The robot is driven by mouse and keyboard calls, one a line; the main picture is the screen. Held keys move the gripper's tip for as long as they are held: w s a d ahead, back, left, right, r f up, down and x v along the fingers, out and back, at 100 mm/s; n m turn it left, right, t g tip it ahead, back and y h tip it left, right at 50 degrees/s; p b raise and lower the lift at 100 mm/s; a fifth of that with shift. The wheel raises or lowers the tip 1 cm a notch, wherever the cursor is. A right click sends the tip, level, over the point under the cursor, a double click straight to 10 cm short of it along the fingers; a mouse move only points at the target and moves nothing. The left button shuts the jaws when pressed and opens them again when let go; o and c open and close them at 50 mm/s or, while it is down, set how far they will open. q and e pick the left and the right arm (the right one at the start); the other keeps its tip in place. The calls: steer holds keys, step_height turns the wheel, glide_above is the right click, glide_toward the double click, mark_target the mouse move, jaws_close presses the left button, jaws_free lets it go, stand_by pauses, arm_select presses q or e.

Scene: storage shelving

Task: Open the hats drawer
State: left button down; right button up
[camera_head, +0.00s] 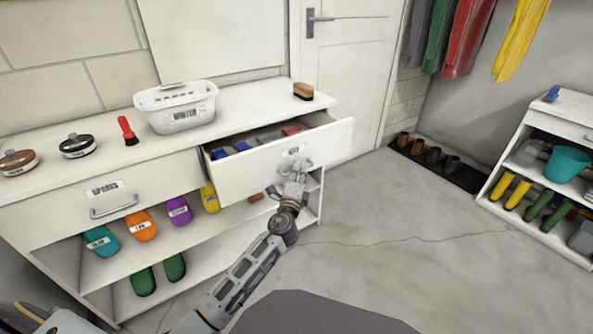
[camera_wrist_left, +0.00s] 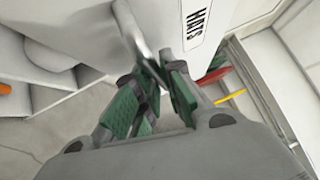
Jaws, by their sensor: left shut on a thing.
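The hats drawer (camera_head: 240,178) is the right-hand drawer of the white cabinet and stands pulled out, with folded items visible inside. Its "HATS" label shows in the left wrist view (camera_wrist_left: 195,22). My left gripper (camera_head: 294,170) is at the front of this drawer, in front of its handle. In the left wrist view its green-padded fingers (camera_wrist_left: 165,85) are closed around the metal handle (camera_wrist_left: 138,42). My right gripper is not in view.
The closed drawer (camera_head: 60,209) with a handle is on the left. A white basket (camera_head: 178,106), a red brush (camera_head: 128,131) and a brown brush (camera_head: 303,91) stand on the cabinet top. Slippers lie on shelves below. Open floor (camera_head: 400,230) lies to the right.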

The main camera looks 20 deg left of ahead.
arm_select(q)
steer(key=s+d, duration=0.5)
steer(key=d, duration=0.1)
steer(key=shift+d+b, duration=0.2)
steer(key=shift+b, duration=0.15)
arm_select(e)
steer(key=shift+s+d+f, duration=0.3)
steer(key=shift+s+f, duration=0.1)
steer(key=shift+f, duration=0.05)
arm_select(q)
steer(key=c, duration=1.5)
jaws_free()
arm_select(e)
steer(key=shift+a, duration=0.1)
arm_select(q)
steer(key=shift+r, duration=0.1)
